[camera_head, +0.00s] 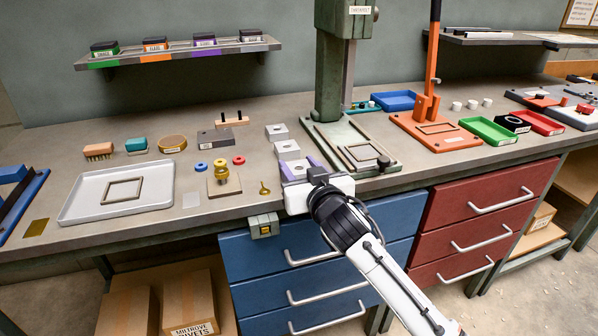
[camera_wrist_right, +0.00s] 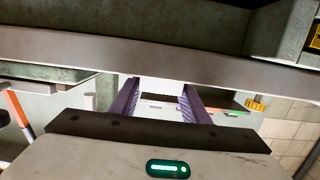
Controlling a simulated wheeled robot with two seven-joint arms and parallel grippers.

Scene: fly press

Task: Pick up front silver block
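Three silver blocks stand in a row in the middle of the bench in the head view: a back one (camera_head: 277,131), a middle one (camera_head: 287,148) and the front one (camera_head: 297,168). My right gripper (camera_head: 299,165) is at the front block, its purple fingers on either side of it. The fingers look open, though contact with the block cannot be made out. In the right wrist view the two fingers (camera_wrist_right: 160,98) stand apart with a pale patch between them, too unclear to name. My left gripper is not in view.
The green press (camera_head: 345,150) stands just right of the blocks. Brass and coloured rings on a small wooden base (camera_head: 222,186) and a brass funnel-like piece (camera_head: 264,188) are to the left. A white tray (camera_head: 75,205) lies farther left. Blue drawers (camera_head: 260,262) are below the bench edge.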

